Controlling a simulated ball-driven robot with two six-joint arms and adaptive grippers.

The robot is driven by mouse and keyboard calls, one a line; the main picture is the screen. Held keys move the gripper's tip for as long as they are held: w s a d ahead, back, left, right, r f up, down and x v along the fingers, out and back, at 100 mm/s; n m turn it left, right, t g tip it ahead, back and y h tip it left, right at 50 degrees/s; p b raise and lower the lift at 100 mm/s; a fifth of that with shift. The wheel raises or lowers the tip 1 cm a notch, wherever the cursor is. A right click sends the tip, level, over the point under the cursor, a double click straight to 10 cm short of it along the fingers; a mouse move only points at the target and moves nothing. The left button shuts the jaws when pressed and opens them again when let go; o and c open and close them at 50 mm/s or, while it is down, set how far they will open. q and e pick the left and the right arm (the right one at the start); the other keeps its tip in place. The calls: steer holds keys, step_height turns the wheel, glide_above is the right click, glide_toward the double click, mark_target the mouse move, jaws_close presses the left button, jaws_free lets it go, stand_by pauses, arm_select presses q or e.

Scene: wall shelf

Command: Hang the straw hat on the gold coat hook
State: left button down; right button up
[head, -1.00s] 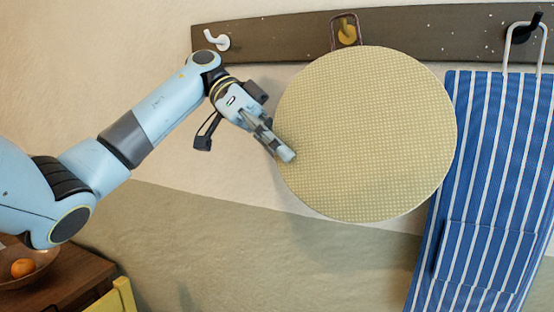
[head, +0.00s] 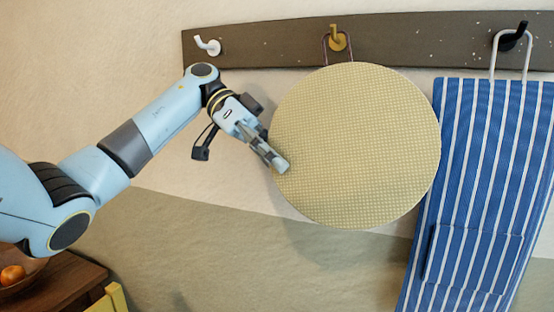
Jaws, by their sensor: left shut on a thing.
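The straw hat (head: 356,147) is a pale yellow woven disc, seen flat-on in front of the wall. A thin brown loop (head: 323,50) rises from its top edge. My left gripper (head: 278,163) is shut on the hat's left rim. The gold coat hook (head: 337,42) is on the dark rail, directly above the hat. The loop's sides show on both sides of the hook, and its top is level with the hook. I cannot tell whether the loop rests on the hook or lies in front of it. My right gripper is not in view.
The dark rail (head: 270,45) also bears a white hook (head: 208,45) at left and a black hook (head: 513,38) at right. A blue striped apron (head: 480,180) hangs from the black hook, close by the hat's right edge. A wooden cabinet (head: 65,285) with fruit stands lower left.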

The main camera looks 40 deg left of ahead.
arm_select(q)
steer(key=c, duration=1.2)
jaws_free()
steer(key=shift+c, duration=0.2)
steer(key=shift+a, duration=0.1)
steer(key=v, duration=0.7)
steer(key=shift+a+r, duration=0.15)
